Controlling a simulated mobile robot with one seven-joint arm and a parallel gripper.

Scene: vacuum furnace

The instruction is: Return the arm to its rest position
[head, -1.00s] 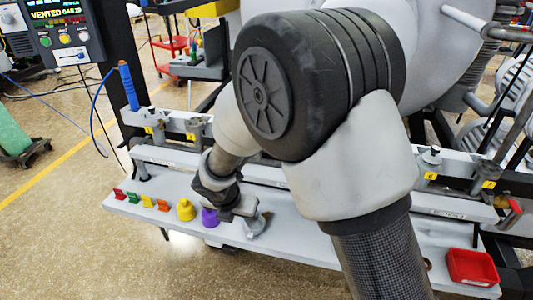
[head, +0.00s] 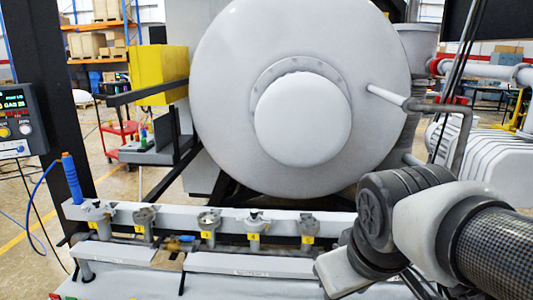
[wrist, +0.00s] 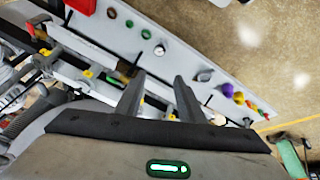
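My arm folds in from the right edge of the head view, with the light grey hand at its end (head: 345,272) low in front of the rail. The fingertips are hidden there. In the wrist view the two dark fingers of my gripper (wrist: 158,84) stand apart with nothing held between them. Beyond them, the grey shelf and rail run diagonally across the view.
The big grey furnace vessel (head: 310,100) stands behind the rail (head: 180,212) with its yellow-tagged fittings. A control panel (head: 20,118) is at left. The wrist view shows a red bin (wrist: 83,5), several rings, and a purple piece (wrist: 228,90) on the shelf.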

